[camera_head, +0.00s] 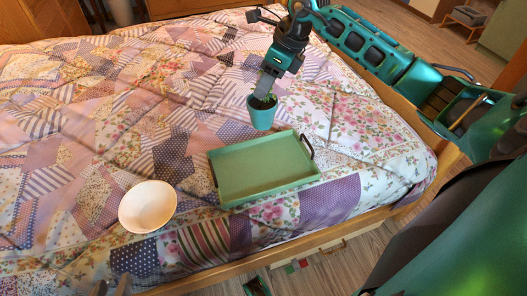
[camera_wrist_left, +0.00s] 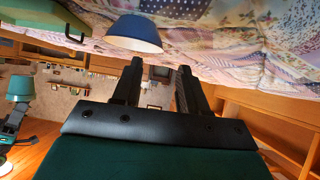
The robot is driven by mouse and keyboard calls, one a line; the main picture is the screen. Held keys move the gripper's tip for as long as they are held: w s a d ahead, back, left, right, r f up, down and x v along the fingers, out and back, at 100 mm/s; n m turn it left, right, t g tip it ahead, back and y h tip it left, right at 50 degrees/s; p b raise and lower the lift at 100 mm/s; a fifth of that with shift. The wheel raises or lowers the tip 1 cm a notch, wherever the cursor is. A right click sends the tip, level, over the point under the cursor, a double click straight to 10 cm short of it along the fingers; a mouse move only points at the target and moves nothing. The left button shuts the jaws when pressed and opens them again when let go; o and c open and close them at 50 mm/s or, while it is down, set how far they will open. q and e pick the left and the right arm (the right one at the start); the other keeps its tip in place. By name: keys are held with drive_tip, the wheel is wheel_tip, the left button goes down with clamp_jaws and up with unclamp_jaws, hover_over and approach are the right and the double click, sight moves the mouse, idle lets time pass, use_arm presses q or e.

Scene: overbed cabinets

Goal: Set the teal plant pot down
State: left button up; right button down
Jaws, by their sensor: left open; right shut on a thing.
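The pot appears just behind or above the back edge of the green tray (camera_head: 262,167); the exact gap is hard to tell. In the left wrist view, which looks upside down, the pot (camera_wrist_left: 20,86) shows apart from the tray (camera_wrist_left: 35,28). My left gripper (camera_wrist_left: 158,75) is open and empty, its fingertips near the bowl.
A cream bowl (camera_head: 147,206) sits on the patchwork quilt (camera_head: 90,130), left of the tray. The tray is empty and has dark handles at its ends. The wooden bed frame (camera_head: 300,246) runs along the front. Wide quilt areas behind and left are clear.

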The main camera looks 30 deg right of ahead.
wheel_tip(320, 180, down, 18)
drive_tip(key=b, duration=0.4)
use_arm(q)
drive_tip(key=f, duration=0.1)
drive_tip(key=d+f, duration=0.1)
drive_tip(key=f, duration=0.1)
drive_tip(key=shift+w+d, duration=0.1)
drive_tip(key=shift+w, duration=0.05)
use_arm(e)
drive_tip(key=c, duration=0.6)
unclamp_jaws()
drive_tip(key=shift+f, duration=0.15)
drive_tip(key=shift+c, duration=0.2)
use_arm(q)
drive_tip(key=shift+r, duration=0.1)
